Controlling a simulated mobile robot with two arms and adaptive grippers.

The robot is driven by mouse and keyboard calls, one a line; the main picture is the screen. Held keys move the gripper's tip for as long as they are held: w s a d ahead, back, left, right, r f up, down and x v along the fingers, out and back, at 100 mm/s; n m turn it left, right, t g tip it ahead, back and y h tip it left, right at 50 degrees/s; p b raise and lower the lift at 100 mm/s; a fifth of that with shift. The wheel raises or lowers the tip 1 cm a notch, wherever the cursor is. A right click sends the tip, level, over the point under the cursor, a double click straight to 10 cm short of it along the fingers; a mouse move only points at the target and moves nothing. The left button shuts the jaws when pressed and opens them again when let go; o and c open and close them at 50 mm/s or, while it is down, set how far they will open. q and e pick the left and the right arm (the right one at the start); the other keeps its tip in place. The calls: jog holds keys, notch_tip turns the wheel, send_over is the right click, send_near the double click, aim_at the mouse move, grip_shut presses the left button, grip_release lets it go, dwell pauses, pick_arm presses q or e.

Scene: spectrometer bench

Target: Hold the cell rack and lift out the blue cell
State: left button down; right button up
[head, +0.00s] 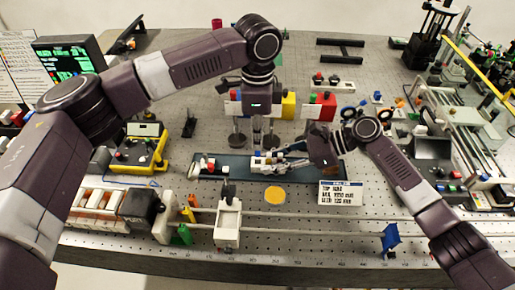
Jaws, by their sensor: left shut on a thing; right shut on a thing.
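The small white cell rack (259,166) lies on a dark blue mat (325,171) in the middle of the bench, with small coloured parts on it. My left gripper (263,143) points down from above, its fingertips just over the rack. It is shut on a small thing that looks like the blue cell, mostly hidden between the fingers. Whether the cell is clear of its slot cannot be told. My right gripper (284,161) reaches in from the right, low over the mat, and is shut on the right end of the rack.
A yellow disc (275,195) and a white label card (341,193) lie in front of the mat. A white carriage (228,222) sits on the front rails. A yellow meter (140,155) stands left. Coloured blocks (289,105) stand behind.

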pick_arm(q)
notch_tip(320, 180, up, 5)
jog(key=shift+f, duration=0.1)
pick_arm(e)
jog(key=o, duration=0.9)
jog(key=v, duration=1.2)
